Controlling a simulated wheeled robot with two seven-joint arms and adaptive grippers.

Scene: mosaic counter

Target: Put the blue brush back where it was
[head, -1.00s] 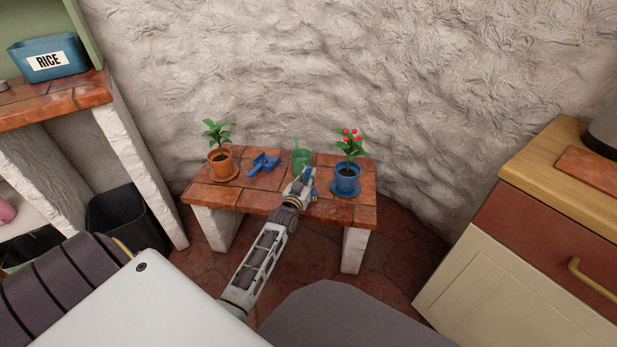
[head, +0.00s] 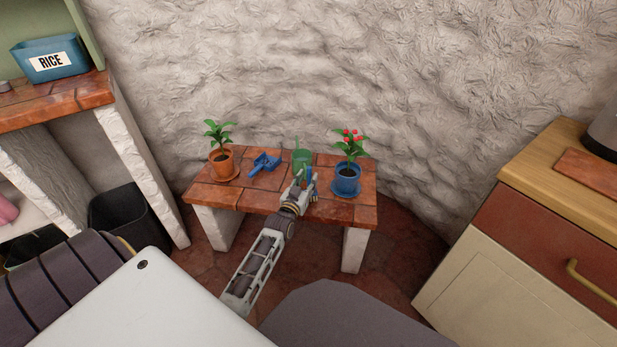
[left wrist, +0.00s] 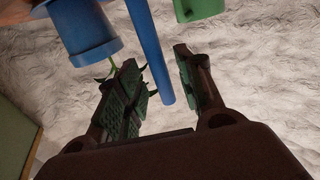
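The blue brush shows as a thin blue shape (head: 310,177) beside my left gripper (head: 302,181) in the head view, between the blue pot and the green can. In the left wrist view its straight blue handle (left wrist: 151,50) comes down from the top edge, and its end lies in the gap between my fingers (left wrist: 160,88). The fingers stand apart, with space visible beside the handle, so my left gripper is open. The brush head is out of the wrist view. My right gripper is not in view.
A small tiled bench (head: 222,197) bears an orange plant pot (head: 222,163), a blue dustpan-like scoop (head: 264,164), a green can (head: 301,158) and a blue plant pot (head: 346,179). The blue pot stands close to my gripper. A rough wall (head: 270,70) is behind.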

